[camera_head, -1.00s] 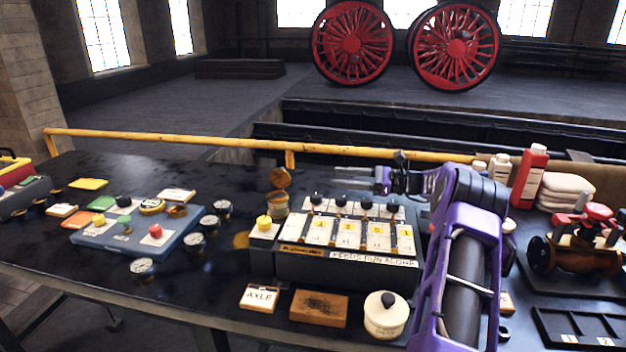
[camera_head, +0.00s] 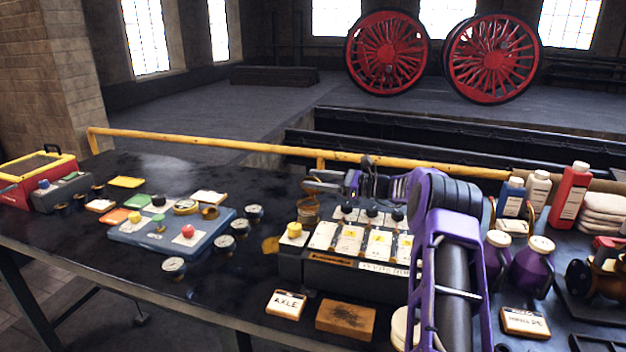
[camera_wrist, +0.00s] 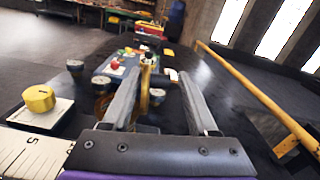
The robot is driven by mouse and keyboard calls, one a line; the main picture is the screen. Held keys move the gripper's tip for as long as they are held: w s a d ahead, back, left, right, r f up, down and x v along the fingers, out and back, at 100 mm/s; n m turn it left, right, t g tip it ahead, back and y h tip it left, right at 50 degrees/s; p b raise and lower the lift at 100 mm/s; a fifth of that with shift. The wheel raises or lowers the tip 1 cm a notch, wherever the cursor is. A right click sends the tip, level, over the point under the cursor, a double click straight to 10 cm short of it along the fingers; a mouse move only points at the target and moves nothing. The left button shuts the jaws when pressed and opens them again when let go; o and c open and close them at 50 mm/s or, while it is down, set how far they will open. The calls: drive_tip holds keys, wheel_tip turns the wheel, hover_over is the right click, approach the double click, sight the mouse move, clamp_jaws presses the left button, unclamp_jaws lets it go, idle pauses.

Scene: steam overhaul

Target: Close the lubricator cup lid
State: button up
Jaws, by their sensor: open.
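The lubricator cup (camera_head: 308,212) is a small brass cup at the back left corner of the dark lubricator box (camera_head: 345,278). In the head view, my gripper (camera_head: 312,185) is just above the cup and hides most of the lid. In the wrist view, a brass piece that looks like the raised lid (camera_wrist: 146,76) stands nearly edge-on between my two open fingers, closer to the left one. I cannot tell whether a finger touches it. Part of the cup (camera_wrist: 104,107) shows beside the left finger.
A yellow rail (camera_head: 270,148) runs behind the table. A blue gauge board (camera_head: 150,236) lies left. Purple oil cans (camera_head: 534,268) stand right of my arm.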

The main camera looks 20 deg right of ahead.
sight(308, 191)
drive_tip(key=shift+w+a, duration=0.3)
drive_tip(key=shift+a, duration=0.15)
clamp_jaws()
drive_tip(key=shift+s+a+n+b, duration=0.2)
drive_tip(key=shift+s+n+b, duration=0.15)
drive_tip(key=shift+n+b, duration=0.6)
idle(0.4)
drive_tip(key=shift+s+a+f+n+b, duration=0.1)
drive_tip(key=shift+s+a+n+b, duration=0.15)
drive_tip(key=shift+n+b, duration=0.55)
drive_tip(key=shift+s+a+f+n+b, duration=0.15)
drive_tip(key=shift+s+n+b, duration=0.15)
drive_tip(key=shift+n+b, duration=0.45)
drive_tip(key=shift+s+a+r+n+b, duration=0.1)
drive_tip(key=shift+s+a+n+b, duration=0.15)
drive_tip(key=shift+n+b, duration=0.5)
drive_tip(key=shift+s+a+f+n+b, duration=0.2)
drive_tip(key=shift+s+n+b, duration=0.25)
drive_tip(key=shift+n, duration=0.7)
drive_tip(key=shift+s+a+f+n, duration=0.15)
drive_tip(key=shift+s+n, duration=0.1)
drive_tip(key=shift+n, duration=0.65)
drive_tip(key=shift+s+a+f+n, duration=0.1)
drive_tip(key=shift+s+f+n, duration=0.1)
drive_tip(key=shift+n, duration=0.5)
